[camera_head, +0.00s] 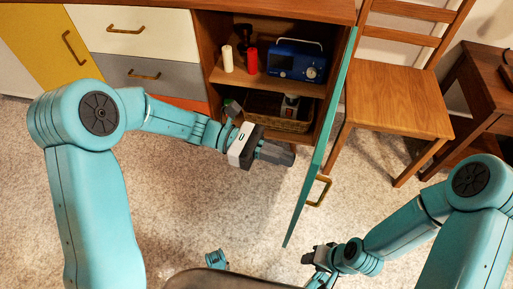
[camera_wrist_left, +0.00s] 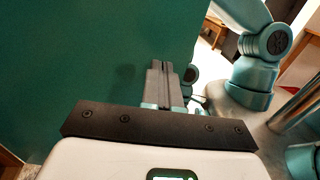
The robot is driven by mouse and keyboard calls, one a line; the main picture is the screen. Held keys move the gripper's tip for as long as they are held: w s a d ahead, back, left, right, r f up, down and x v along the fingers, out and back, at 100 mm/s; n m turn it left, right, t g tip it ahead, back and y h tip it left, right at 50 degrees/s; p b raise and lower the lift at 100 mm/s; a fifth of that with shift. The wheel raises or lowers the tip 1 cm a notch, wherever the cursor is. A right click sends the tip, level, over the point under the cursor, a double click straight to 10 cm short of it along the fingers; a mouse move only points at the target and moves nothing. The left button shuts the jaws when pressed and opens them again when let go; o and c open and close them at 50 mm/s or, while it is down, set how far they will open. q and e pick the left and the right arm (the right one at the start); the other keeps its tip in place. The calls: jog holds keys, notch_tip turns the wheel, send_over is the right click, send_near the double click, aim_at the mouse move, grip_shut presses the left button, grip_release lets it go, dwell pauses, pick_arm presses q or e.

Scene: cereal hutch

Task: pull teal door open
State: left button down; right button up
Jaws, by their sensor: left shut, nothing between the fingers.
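The teal door (camera_head: 322,150) stands swung out from the right side of the wooden hutch, seen nearly edge-on. Its brass handle (camera_head: 320,190) is on the outer face, to the right. My left gripper (camera_head: 290,157) is shut and empty, on the inner side of the door, in front of the open compartment. In the left wrist view the shut fingers (camera_wrist_left: 158,68) point towards the dark teal door panel (camera_wrist_left: 80,60); I cannot tell whether they touch it. My right gripper (camera_head: 312,258) is low, near the door's lower end in the picture; its jaws are too small to read.
The open compartment holds a blue radio (camera_head: 296,62), a white candle (camera_head: 227,58), a red object (camera_head: 251,61) and a wicker basket (camera_head: 268,119). A wooden chair (camera_head: 400,100) stands right of the door. Speckled floor (camera_head: 200,200) is clear in front of the hutch.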

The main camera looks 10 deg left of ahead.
pick_arm(q)
jog(key=d, duration=0.3)
jog(key=shift+s+d+b, duration=0.1)
jog(key=shift+s+b, duration=0.15)
jog(key=shift+b, duration=0.15)
pick_arm(e)
jog(key=shift+d+f, duration=0.25)
jog(key=shift+f, duration=0.3)
